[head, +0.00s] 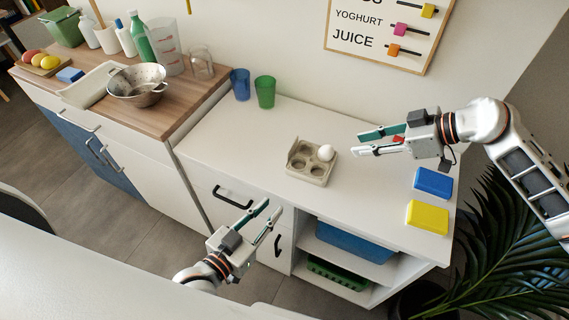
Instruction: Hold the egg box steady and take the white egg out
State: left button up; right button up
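The egg box (301,178) is a small grey-beige carton with several round cups, open, standing on the white counter. The white egg (326,152) sits in its back right cup; the other cups look empty. My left gripper (271,212) is open and empty, in front of the counter, below and left of the box. My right gripper (358,144) is open and empty, to the right of the egg, fingers pointing left towards it and apart from it.
A blue cup (240,84) and a green cup (264,92) stand at the back left of the white counter (235,150). A blue block (433,182) and a yellow block (427,217) lie at its right end. The counter around the box is clear. A plant (500,245) stands at right.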

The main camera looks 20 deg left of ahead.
aim_at(293, 151)
pick_arm(q)
jog(key=w+r+t, duration=0.1)
jog(key=w+r, duration=0.1)
jog(key=w+r+n+t, duration=0.1)
jog(key=w+r, duration=0.1)
jog(key=r, duration=0.1)
jog(key=w+d+r+t+y, duration=0.1)
jog(key=w+r, duration=0.1)
jog(key=r, duration=0.1)
jog(key=shift+w, duration=0.2)
jog(key=shift+w+a+f+n+y, duration=0.15)
jog(key=shift+w+n+y, duration=0.3)
jog(key=shift+w, duration=0.75)
jog(key=shift+w+f+y, duration=0.25)
jog(key=shift+w+f, duration=0.25)
jog(key=shift+w, duration=0.25)
jog(key=w, duration=0.3)
jog(key=w+d, duration=0.1)
jog(key=w, duration=0.3)
jog(key=shift+w+d, duration=0.15)
jog(key=shift+d, duration=0.05)
grip_shut()
